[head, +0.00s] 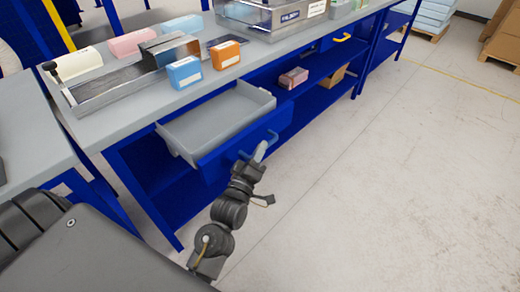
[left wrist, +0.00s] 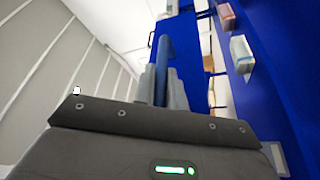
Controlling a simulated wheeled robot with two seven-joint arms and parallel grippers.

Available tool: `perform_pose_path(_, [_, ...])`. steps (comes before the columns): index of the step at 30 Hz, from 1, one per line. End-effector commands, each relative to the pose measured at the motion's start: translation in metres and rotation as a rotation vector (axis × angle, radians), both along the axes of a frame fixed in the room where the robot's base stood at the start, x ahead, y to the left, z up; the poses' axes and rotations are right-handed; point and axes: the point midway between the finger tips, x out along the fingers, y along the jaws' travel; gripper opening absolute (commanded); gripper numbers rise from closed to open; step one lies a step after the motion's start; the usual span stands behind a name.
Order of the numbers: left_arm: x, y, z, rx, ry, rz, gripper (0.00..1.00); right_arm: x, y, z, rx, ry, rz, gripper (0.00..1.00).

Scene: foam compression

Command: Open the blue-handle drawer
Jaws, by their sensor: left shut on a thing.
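The blue-handle drawer (head: 218,122) stands pulled out from under the workbench, and its grey inside looks empty. Its blue handle (head: 262,144) is on the blue front panel. My left gripper (head: 261,153) is at this handle, shut on it. In the left wrist view the blue handle (left wrist: 163,60) runs up from between the two grey fingers (left wrist: 162,88). My right gripper is in neither view.
On the workbench (head: 130,108) are a metal tray fixture (head: 95,92), blue (head: 185,73) and orange (head: 226,54) boxes. A pink box (head: 293,77) sits on the lower shelf.

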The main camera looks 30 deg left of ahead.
Motion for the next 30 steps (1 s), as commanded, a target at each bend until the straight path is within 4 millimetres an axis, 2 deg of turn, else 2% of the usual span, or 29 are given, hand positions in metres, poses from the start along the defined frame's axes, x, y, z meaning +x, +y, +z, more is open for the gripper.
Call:
perform_pose_path(1, [0.000, 0.001, 0.000, 0.000, 0.000, 0.001, 0.00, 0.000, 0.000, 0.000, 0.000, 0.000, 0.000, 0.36])
perform_pose_path(2, [0.000, 0.001, 0.000, 0.000, 0.000, 0.001, 0.14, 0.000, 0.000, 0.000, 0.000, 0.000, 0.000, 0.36])
perform_pose_path(6, [0.000, 0.000, 0.000, 0.000, 0.000, 0.001, 0.32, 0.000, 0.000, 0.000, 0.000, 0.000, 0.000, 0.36])
perform_pose_path(7, [0.000, 0.000, 0.000, 0.000, 0.000, 0.001, 0.34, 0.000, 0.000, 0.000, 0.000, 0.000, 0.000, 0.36])
perform_pose_path(17, [-0.003, 0.000, -0.002, 0.000, 0.002, 0.000, 0.34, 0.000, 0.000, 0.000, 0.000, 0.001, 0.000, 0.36])
perform_pose_path(20, [-0.015, -0.001, -0.005, 0.000, 0.004, 0.000, 0.34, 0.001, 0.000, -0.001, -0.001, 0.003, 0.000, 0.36])
perform_pose_path(30, [-0.079, -0.004, -0.019, 0.000, 0.004, 0.000, 0.34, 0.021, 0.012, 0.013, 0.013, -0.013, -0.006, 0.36])
